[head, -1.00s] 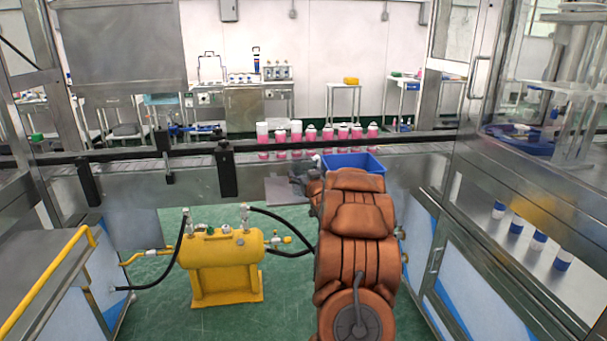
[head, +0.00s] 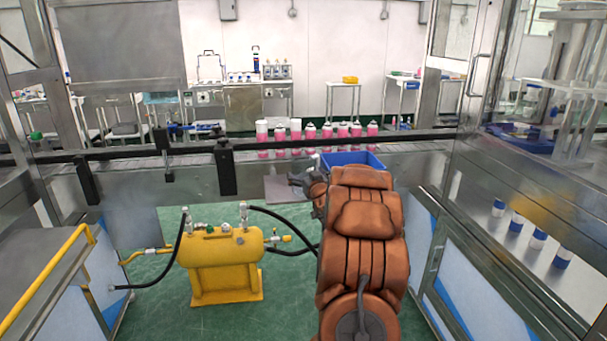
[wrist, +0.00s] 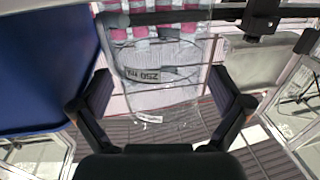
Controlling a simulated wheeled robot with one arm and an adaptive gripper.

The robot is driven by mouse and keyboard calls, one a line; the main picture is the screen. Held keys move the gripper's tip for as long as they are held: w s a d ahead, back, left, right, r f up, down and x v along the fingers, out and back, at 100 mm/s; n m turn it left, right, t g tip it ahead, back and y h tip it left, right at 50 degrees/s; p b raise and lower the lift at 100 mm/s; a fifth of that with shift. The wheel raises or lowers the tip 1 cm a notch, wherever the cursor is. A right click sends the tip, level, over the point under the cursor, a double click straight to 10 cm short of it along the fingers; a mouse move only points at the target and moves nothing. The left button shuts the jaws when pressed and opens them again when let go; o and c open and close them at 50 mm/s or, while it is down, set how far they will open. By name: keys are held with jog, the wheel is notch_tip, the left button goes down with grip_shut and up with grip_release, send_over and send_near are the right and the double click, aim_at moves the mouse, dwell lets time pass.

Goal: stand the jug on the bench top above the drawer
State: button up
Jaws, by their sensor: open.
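The clear jug (wrist: 160,74), with dark markings that read upside down, fills the middle of the wrist view. It is see-through, so its outline is hard to follow. My gripper (wrist: 160,104) is open, with one finger on each side of the jug's near part; I cannot tell whether either finger touches it. In the head view my gripper (head: 300,182) is a small dark shape left of my orange arm, and the jug cannot be made out there. I cannot pick out the drawer or the bench top above it with certainty.
A blue bin (head: 352,159) stands close to my gripper and fills the left of the wrist view (wrist: 40,70). Several pink-and-white bottles (head: 310,139) line up behind a dark rail (head: 110,155). A yellow tank (head: 222,262) with black hoses stands on the green floor.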

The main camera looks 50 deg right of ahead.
jog(key=b+v, duration=0.1)
jog(key=v, duration=0.8)
jog(key=shift+s, duration=0.25)
jog(key=shift+a+f, duration=0.1)
jog(key=shift+a, duration=0.15)
